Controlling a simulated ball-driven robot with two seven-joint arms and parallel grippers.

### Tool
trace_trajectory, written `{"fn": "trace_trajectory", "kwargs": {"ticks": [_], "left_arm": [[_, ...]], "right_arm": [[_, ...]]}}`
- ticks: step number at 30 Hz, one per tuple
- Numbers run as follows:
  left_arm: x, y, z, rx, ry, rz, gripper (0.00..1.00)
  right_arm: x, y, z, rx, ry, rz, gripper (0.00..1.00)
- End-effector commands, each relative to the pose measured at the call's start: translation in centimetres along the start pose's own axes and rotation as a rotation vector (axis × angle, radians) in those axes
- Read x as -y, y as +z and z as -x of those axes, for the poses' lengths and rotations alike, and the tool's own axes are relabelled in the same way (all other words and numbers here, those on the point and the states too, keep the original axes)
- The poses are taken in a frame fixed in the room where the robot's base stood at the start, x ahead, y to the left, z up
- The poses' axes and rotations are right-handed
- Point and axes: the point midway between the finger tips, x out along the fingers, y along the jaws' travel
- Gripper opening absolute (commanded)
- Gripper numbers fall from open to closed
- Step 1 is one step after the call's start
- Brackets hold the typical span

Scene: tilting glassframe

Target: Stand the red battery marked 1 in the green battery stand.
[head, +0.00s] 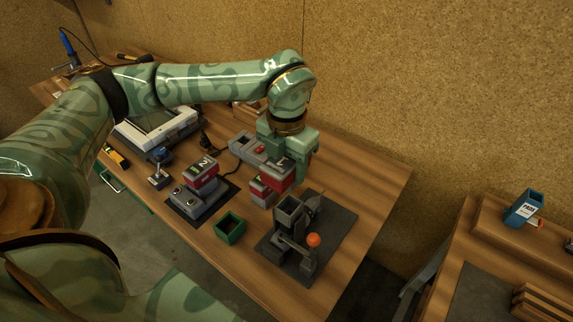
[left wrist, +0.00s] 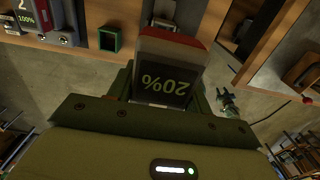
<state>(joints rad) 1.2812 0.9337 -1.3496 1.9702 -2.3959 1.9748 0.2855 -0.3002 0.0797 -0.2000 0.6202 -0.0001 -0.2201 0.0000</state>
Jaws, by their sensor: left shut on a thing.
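My left gripper (head: 283,158) is shut on a red and grey battery (head: 280,179), which hangs above the bench. A mark like a 1 shows on it in the head view. In the left wrist view the battery (left wrist: 165,75) has a dark face reading 20%, upside down, between the fingers of my left gripper (left wrist: 165,95). The green battery stand (head: 230,228) is an open, empty-looking box on the bench, left of and nearer than the held battery. It also shows in the left wrist view (left wrist: 110,38). My right gripper is out of view.
A red battery marked 2 (head: 203,172) sits in a grey charger left of the stand. A grey device with an orange knob (head: 313,240) stands on a dark mat right of the stand. A red and dark block (head: 262,191) shows just below my gripper; I cannot tell whether it is separate.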

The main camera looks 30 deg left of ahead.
Motion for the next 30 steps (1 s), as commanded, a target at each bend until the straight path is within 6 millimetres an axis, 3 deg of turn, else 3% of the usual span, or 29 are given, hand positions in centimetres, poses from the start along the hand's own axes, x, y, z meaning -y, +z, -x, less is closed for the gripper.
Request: {"fn": "trace_trajectory", "kwargs": {"ticks": [30], "left_arm": [[0.0,0.0,4.5,0.000,0.000,0.000,0.23]], "right_arm": [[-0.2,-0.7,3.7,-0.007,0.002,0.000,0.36]]}}
